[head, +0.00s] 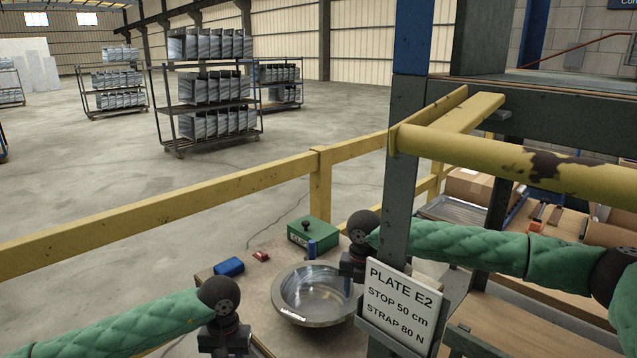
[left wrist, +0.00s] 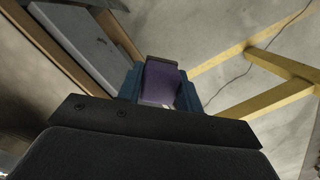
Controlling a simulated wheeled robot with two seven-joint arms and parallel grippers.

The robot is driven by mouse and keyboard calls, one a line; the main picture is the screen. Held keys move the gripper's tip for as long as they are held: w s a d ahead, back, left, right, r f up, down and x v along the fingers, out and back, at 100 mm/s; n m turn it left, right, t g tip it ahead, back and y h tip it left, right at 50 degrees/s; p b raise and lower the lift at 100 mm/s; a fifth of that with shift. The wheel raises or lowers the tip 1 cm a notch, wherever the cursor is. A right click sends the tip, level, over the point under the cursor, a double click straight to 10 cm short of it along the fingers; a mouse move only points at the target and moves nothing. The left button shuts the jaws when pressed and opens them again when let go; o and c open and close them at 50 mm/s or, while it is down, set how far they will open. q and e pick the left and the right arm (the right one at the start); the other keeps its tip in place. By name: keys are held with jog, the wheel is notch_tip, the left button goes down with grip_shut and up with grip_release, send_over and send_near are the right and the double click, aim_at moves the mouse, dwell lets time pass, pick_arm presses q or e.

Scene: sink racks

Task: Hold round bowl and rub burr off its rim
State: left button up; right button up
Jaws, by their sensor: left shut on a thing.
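A round metal bowl (head: 304,300) sits on the brown work table in the head view, open side up, with a wide shiny rim. My left gripper (head: 226,348) is low in the head view, left of the bowl and apart from it. In the left wrist view its blue fingers are shut on a purple block (left wrist: 160,82). My right gripper (head: 352,268) is at the bowl's right rim.
A blue block (head: 229,266), a small red object (head: 261,256) and a green box (head: 312,234) lie on the table (head: 262,290) behind the bowl. A white sign reading PLATE E2 (head: 400,297) and a grey post (head: 398,190) stand in front at right. Yellow rails (head: 190,212) run behind.

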pick_arm(q)
notch_tip(320, 180, down, 2)
jog(key=shift+b, duration=0.9)
pick_arm(e)
notch_tip(320, 180, up, 10)
jog(key=shift+f, duration=0.2)
